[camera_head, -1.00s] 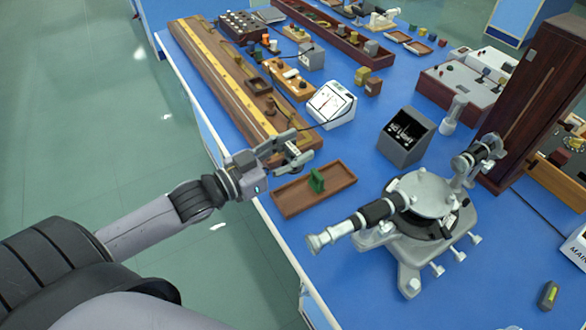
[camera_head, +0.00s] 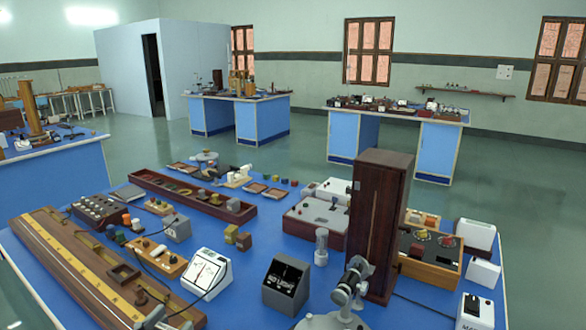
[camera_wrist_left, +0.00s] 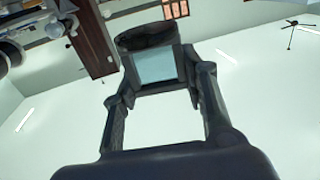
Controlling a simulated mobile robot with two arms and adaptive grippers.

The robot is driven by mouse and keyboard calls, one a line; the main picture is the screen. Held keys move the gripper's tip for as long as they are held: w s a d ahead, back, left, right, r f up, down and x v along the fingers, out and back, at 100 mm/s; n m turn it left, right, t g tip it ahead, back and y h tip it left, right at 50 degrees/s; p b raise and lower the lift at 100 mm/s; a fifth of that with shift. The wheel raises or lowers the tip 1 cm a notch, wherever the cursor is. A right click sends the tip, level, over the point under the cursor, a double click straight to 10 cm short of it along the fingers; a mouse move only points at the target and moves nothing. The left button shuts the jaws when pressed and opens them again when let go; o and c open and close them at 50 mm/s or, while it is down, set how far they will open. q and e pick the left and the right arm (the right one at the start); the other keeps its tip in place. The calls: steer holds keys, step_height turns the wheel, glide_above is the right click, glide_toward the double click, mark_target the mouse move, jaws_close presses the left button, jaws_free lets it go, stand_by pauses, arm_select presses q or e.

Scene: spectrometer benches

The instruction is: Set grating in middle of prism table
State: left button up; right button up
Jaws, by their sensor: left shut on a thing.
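My left gripper (camera_head: 162,318) shows only in part at the bottom edge of the head view. In the left wrist view my left gripper (camera_wrist_left: 165,78) is shut on a pale, squarish plate with a dark round end, seemingly the grating (camera_wrist_left: 158,66). It is held clear of any surface. The spectrometer (camera_head: 352,284) is cut off by the bottom edge of the head view. Only a sliver of its grey round top, seemingly the prism table (camera_head: 328,322), shows there, to the right of my gripper. My right gripper is not in view.
A tall dark wooden cabinet (camera_head: 378,220) stands right behind the spectrometer. A dark grey box (camera_head: 285,285) and a white meter (camera_head: 207,273) stand to its left. A long wooden bench with a yellow scale (camera_head: 75,265) lies at the left. Other benches stand beyond.

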mark_target(165, 325)
arm_select(q)
steer(key=f+n+y, duration=0.1)
steer(key=d+f+n+y, duration=0.1)
steer(key=shift+s+d+f+t+y, duration=0.25)
steer(key=shift+s+d+t+y, duration=0.05)
steer(key=shift+s+y, duration=0.1)
steer(key=shift+s+d+f+n+y, duration=0.15)
steer(key=shift+d+f+n+y, duration=0.3)
steer(key=shift+y, duration=0.4)
steer(key=shift+s+d+f+n+y, duration=0.1)
steer(key=shift+d+f+n+y, duration=0.1)
steer(key=shift+d+n+y, duration=0.5)
steer(key=shift+a, duration=0.15)
steer(key=shift+a+m, duration=0.15)
steer(key=shift+m, duration=0.1)
